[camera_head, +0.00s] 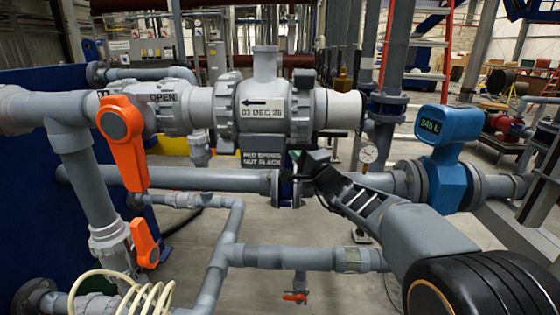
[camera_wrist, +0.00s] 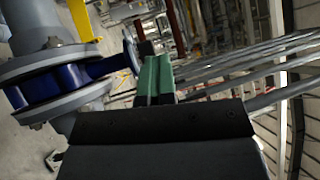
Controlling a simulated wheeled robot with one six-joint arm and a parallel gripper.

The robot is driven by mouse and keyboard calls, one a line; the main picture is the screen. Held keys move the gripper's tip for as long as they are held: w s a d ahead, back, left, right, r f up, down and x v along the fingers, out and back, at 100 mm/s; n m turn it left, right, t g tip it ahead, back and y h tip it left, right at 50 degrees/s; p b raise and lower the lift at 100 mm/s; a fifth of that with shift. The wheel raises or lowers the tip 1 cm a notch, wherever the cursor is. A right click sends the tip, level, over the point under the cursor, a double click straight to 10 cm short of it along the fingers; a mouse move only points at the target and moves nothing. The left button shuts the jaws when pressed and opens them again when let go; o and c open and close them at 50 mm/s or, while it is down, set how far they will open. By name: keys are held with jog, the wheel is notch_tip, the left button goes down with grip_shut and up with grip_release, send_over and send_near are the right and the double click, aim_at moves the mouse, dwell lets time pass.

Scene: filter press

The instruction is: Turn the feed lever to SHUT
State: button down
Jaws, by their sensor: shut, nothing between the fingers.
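A large orange lever (camera_head: 125,140) sits on the grey pipe at the left, its round hub at the top and its handle hanging down, slightly tilted. A label "OPEN" (camera_head: 162,97) is on the pipe just right of the hub; no SHUT mark is legible. I cannot tell for certain that this is the feed lever. My gripper (camera_head: 312,172) is well to the right of it, in front of the pipes, and touches no lever. In the wrist view its green fingers (camera_wrist: 153,80) are together and empty. No orange lever shows in the wrist view.
A smaller orange lever (camera_head: 145,243) is below the large one, and another (camera_head: 295,297) is low in the middle. A sign (camera_head: 263,160) hangs under the main pipe. A blue meter (camera_head: 445,150) and a gauge (camera_head: 368,153) stand right. A coiled cream hose (camera_head: 120,295) is lower left.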

jog(key=shift+s+a+b, duration=0.2)
jog(key=shift+a+b, duration=1.6)
jog(key=shift+a, duration=0.4)
jog(key=shift+a, duration=0.1)
jog(key=c, duration=0.7)
grip_release()
jog(key=shift+b+v, duration=3.6)
jog(key=shift+v, duration=0.9)
